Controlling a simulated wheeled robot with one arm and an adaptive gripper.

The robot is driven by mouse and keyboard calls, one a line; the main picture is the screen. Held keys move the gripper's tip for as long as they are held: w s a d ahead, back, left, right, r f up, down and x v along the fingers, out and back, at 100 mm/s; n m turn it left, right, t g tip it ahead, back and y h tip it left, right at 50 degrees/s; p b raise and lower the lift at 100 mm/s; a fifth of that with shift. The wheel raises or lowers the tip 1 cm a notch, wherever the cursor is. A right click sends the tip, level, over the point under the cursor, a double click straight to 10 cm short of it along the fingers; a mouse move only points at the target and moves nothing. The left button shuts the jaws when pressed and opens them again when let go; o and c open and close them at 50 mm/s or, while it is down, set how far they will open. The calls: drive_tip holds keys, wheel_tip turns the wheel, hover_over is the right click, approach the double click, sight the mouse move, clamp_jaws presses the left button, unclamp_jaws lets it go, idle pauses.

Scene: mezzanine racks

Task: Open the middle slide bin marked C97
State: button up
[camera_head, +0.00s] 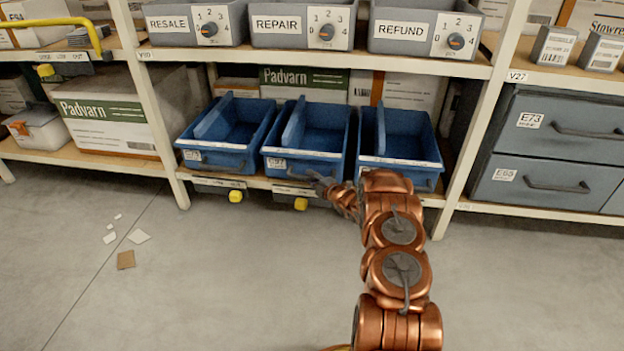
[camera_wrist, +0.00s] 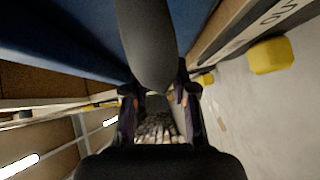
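The middle blue slide bin (camera_head: 306,156) sits on the low shelf between two like bins. Its small front label (camera_head: 276,163) is hard to read but seems to end in 97. My gripper (camera_head: 325,185) is at the lower right of its front. In the wrist view my gripper's two fingers (camera_wrist: 159,98) stand apart, with a dark grey bar (camera_wrist: 147,45), perhaps the bin's handle, reaching down to between their tips. Whether they press on it cannot be made out. The blue bin front (camera_wrist: 65,35) fills the upper left there.
A left blue bin (camera_head: 216,161) and a right blue bin (camera_head: 400,163) flank it. Yellow knobs (camera_head: 301,204) hang below the shelf edge. Grey drawers (camera_head: 550,187) stand to the right. Scraps (camera_head: 126,260) lie on the otherwise clear floor at left. Dial boxes (camera_head: 302,40) sit above.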

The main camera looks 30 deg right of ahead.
clamp_jaws()
drive_tip(key=shift+s+a, duration=0.1)
drive_tip(key=shift+a, duration=0.05)
